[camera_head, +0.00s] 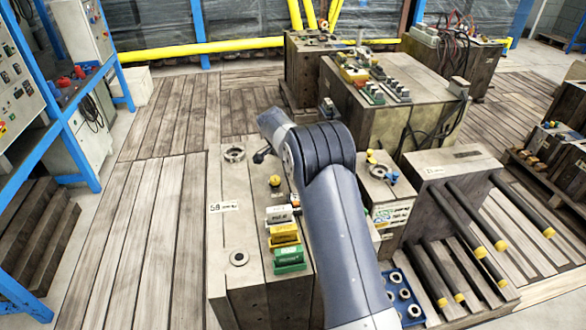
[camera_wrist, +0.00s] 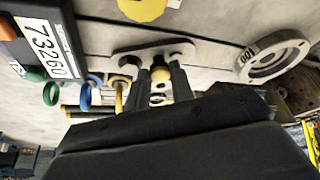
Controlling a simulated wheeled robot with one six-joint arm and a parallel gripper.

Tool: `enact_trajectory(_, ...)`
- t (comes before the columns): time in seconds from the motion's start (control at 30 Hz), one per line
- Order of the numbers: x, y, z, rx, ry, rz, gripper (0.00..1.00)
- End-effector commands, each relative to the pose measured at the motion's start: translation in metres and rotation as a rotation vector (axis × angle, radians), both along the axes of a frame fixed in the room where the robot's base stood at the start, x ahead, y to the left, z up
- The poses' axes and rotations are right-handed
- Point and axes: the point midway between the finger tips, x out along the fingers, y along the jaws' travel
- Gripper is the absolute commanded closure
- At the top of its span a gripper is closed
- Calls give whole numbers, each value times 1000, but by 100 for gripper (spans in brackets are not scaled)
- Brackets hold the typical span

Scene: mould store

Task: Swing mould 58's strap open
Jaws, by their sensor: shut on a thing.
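Mould 58 (camera_head: 232,228) is a grey-brown block at centre left in the head view, with a "58" label (camera_head: 224,207) on its top. In the wrist view, a grey strap (camera_wrist: 183,48) with rounded ends lies near a dark seam in the pale top face. My gripper (camera_wrist: 161,82) has its two dark fingers at the middle of the strap, closed around a small yellow-tipped part there. The fingers cover part of the strap. In the head view my own arm hides the fingertips and most of the strap. Whether the strap crosses the seam I cannot tell.
Yellow and green blocks (camera_head: 286,247) stand on the mould's near part. A ring marked 100 (camera_wrist: 272,56) lies right of the strap. A black box labelled 73260 (camera_wrist: 48,50) and coloured rings are at left. Rods (camera_head: 455,215) jut from the block at right. Plank floor left is clear.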

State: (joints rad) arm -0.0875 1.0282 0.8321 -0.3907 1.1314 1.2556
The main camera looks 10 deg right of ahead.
Motion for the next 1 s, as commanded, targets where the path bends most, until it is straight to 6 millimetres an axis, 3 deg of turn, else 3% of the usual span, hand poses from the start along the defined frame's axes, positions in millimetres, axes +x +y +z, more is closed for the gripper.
enact_trajectory(0.43,6,-10,1,1,0,-313,100)
enact_trajectory(1.0,7,-13,0,2,0,-404,100)
